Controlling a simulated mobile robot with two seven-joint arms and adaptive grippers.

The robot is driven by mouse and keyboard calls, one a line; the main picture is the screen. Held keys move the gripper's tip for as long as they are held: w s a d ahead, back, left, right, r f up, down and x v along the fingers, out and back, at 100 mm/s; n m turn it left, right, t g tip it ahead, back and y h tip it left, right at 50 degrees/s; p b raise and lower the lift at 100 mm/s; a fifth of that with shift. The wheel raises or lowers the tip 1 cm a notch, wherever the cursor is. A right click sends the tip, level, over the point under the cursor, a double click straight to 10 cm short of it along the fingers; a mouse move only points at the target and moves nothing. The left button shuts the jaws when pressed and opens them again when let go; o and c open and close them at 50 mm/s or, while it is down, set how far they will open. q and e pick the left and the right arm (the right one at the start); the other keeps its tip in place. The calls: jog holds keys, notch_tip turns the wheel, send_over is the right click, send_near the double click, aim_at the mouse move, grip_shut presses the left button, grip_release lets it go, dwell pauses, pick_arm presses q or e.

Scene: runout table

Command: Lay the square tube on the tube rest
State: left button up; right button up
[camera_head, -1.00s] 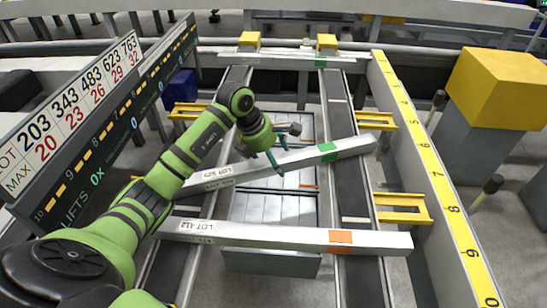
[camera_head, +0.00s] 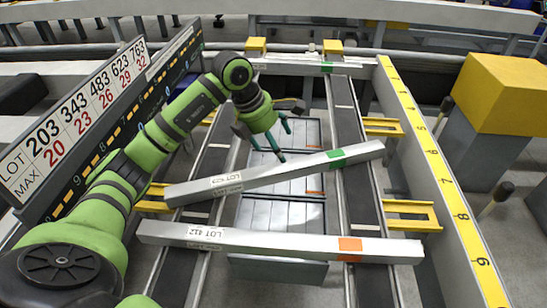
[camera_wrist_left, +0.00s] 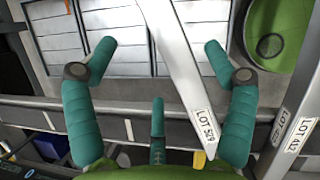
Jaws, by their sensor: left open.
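A grey square tube (camera_head: 290,171) with a green band and a LOT label lies slanted across the dark rails. A second grey tube (camera_head: 285,243) with an orange band and LOT 412 label lies nearer. My left gripper (camera_head: 270,145) is open, its teal fingers just beyond the slanted tube's far edge in the head view. In the left wrist view, the slanted tube (camera_wrist_left: 175,50) passes between the spread fingers (camera_wrist_left: 160,65); contact is not clear. Yellow brackets (camera_head: 412,215) flank the rails; I cannot tell which part is the tube rest. My right gripper is not in view.
Another green-banded tube (camera_head: 300,67) lies at the far end near yellow blocks (camera_head: 333,47). A yellow numbered ruler (camera_head: 437,160) stands right, a dark display board (camera_head: 110,115) left. A grey slatted panel (camera_head: 285,213) lies between the rails.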

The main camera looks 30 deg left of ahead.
aim_at(281, 164)
pick_arm(q)
jog(key=x, duration=0.3)
jog(key=shift+a+f+p, duration=0.1)
jog(key=shift+a+p, duration=0.15)
jog(key=shift+p, duration=0.05)
jog(key=x, duration=0.3)
jog(key=p+x, duration=0.1)
jog(key=shift+s+f, duration=0.3)
jog(key=shift+w+d+f, duration=0.1)
jog(key=shift+w+f, duration=0.05)
jog(key=shift+f, duration=0.15)
jog(key=c, duration=1.6)
jog(key=shift+r, duration=0.15)
grip_shut()
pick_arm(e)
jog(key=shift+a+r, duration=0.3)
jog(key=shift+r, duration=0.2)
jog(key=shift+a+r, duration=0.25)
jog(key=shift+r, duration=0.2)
